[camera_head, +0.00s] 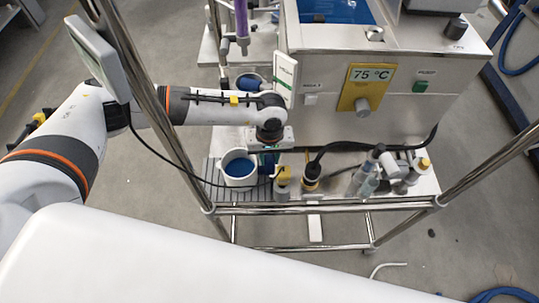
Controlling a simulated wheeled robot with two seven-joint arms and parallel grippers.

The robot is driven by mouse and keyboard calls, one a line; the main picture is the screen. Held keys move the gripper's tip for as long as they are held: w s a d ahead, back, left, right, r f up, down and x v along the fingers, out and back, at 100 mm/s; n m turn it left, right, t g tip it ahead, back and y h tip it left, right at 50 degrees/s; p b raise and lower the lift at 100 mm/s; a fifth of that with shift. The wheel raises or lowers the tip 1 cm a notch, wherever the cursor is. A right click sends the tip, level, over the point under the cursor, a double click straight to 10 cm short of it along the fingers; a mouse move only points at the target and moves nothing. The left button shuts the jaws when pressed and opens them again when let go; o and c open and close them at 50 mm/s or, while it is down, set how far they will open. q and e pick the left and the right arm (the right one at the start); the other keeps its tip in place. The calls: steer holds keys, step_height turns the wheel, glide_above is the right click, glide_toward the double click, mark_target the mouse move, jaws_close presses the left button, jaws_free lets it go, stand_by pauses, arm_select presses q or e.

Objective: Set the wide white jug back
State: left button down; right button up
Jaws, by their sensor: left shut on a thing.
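The wide white jug (239,181) has blue liquid inside and looks upright over the slatted grate at the left of the low shelf. My left gripper (268,160) points down close against the jug's right side. It is shut on the jug, seemingly at the handle side; the wrist hides most of the fingers and the grip itself. I cannot tell whether the jug's base touches the grate (214,170). My right gripper is out of view.
A second white vessel with blue liquid (248,83) stands behind my left arm. A steel bath with a 75 °C display (369,75) rises behind the shelf. Yellow-topped bottles (283,178) and clear glassware (363,182) stand to the right. Metal posts and a rail (325,208) frame the front.

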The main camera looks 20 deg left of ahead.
arm_select(q)
steer(key=shift+f+b, duration=0.35)
steer(key=shift+b, duration=0.1)
steer(key=c, duration=1.4)
jaws_free()
steer(key=shift+o, duration=0.2)
steer(key=shift+d+b, duration=0.2)
steer(key=shift+b, duration=0.2)
steer(key=shift+r, duration=0.15)
steer(key=shift+a+r+p, duration=0.2)
steer(key=shift+r+p, duration=0.4)
steer(key=shift+r, duration=0.45)
steer(key=shift+a+r, duration=0.1)
steer(key=shift+r, duration=0.25)
